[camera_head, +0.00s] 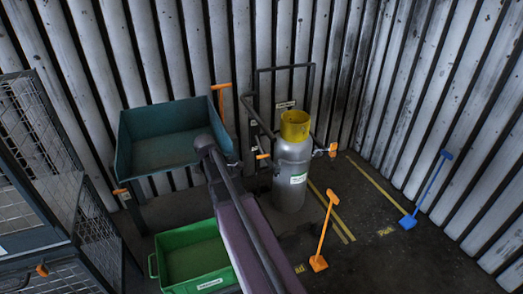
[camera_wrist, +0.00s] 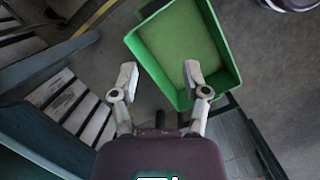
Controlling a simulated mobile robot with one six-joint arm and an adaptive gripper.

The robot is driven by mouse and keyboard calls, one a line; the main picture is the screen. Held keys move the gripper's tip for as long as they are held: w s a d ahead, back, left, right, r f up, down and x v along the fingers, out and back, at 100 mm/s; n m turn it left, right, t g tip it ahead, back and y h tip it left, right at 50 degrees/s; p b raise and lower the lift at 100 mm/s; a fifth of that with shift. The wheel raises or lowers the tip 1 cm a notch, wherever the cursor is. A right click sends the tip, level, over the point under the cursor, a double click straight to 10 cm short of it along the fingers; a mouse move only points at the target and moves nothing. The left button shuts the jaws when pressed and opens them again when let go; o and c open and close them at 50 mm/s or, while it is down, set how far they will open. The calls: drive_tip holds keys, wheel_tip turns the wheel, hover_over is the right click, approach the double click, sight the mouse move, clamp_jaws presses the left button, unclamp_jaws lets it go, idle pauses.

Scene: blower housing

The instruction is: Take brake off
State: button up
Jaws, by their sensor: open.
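Nothing in view is labelled as a brake, so I cannot tell which part it is. Several orange-tipped handles show in the head view: an upright orange T-shaped handle (camera_head: 221,88) behind the teal tray, an orange grip (camera_head: 262,156) left of the grey cylinder, an orange fitting (camera_head: 332,150) right of it, an orange tip (camera_head: 120,191) at the tray's left leg, and an orange piece (camera_head: 41,269) on the mesh cage. My gripper (camera_wrist: 160,76) is open and empty in the wrist view. Its right finger overlaps the green bin's edge; its left is over the floor. No orange handle shows between the fingers.
A teal tray (camera_head: 125,150) stands against the ribbed wall. A grey cylinder with yellow collar (camera_head: 294,125) stands by a dark frame. A green bin (camera_head: 160,248), also in the wrist view (camera_wrist: 229,40), sits low. An orange shovel (camera_head: 324,228) and blue shovel (camera_head: 430,190) stand right. A mesh cage (camera_head: 95,215) is left.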

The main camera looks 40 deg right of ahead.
drive_tip(key=shift+s+a+f+m+b, duration=0.15)
drive_tip(key=shift+a+f+b, duration=0.2)
drive_tip(key=shift+a+f, duration=0.2)
drive_tip(key=shift+s+a+f+m+b, duration=0.1)
drive_tip(key=shift+a+f+m+b, duration=0.05)
drive_tip(key=shift+a+f+b, duration=0.3)
